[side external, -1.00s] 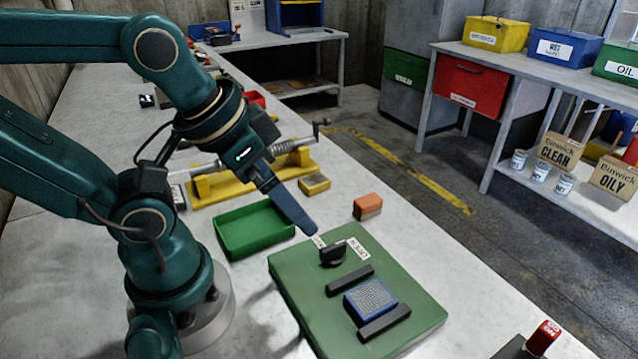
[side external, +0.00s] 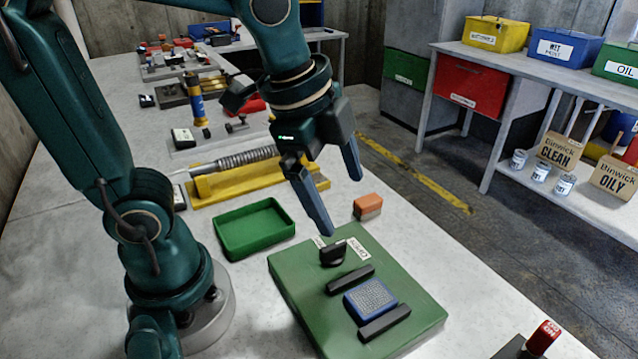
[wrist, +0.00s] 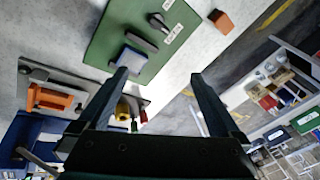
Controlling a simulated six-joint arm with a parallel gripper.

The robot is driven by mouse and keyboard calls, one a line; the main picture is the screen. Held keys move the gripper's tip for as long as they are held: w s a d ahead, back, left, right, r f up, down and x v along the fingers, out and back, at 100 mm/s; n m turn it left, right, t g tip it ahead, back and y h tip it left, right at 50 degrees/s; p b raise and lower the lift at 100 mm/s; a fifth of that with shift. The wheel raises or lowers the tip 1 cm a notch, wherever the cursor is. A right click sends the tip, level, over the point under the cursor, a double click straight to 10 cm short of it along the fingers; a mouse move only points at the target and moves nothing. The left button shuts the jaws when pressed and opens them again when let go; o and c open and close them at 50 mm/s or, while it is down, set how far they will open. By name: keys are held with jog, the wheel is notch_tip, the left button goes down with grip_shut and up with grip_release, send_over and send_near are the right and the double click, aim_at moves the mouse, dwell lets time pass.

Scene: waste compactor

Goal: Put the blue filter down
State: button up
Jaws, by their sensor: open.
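The blue filter (side external: 370,298) has a grey mesh top. It sits on the green panel (side external: 300,290), between two black bars (side external: 350,280). It also shows in the wrist view (wrist: 130,58), left of my fingers. My gripper (side external: 340,205) is open and empty, held above the far end of the panel, apart from the filter. In the wrist view my gripper's two fingers (wrist: 158,75) are spread wide with nothing between them.
A black knob (side external: 333,254) stands on the panel beside a white label. An orange block (side external: 367,206) lies beyond the panel. A green tray (side external: 255,228) and a yellow stand with a spring rod (side external: 235,182) are to the left. A red-topped switch (side external: 543,338) is at front right.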

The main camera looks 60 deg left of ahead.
aim_at(371, 297)
jog(key=d+f+m+g, duration=0.1)
jog(key=d+f+m, duration=0.1)
jog(key=w+d+f+m+g, duration=0.1)
jog(key=d+f+m, duration=0.1)
jog(key=f, duration=0.1)
jog(key=w+d+f+m+g, duration=0.1)
jog(key=d+f+m, duration=0.1)
jog(key=f, duration=0.1)
jog(key=shift+d+g+y, duration=0.25)
jog(key=shift+g+y, duration=0.05)
jog(key=shift+s+d+f, duration=0.1)
jog(key=shift+s+f, duration=0.1)
jog(key=shift+f, duration=2.5)
jog(key=shift+c, duration=0.3)
jog(key=c, duration=1.4)
jog(key=shift+w+r, duration=0.1)
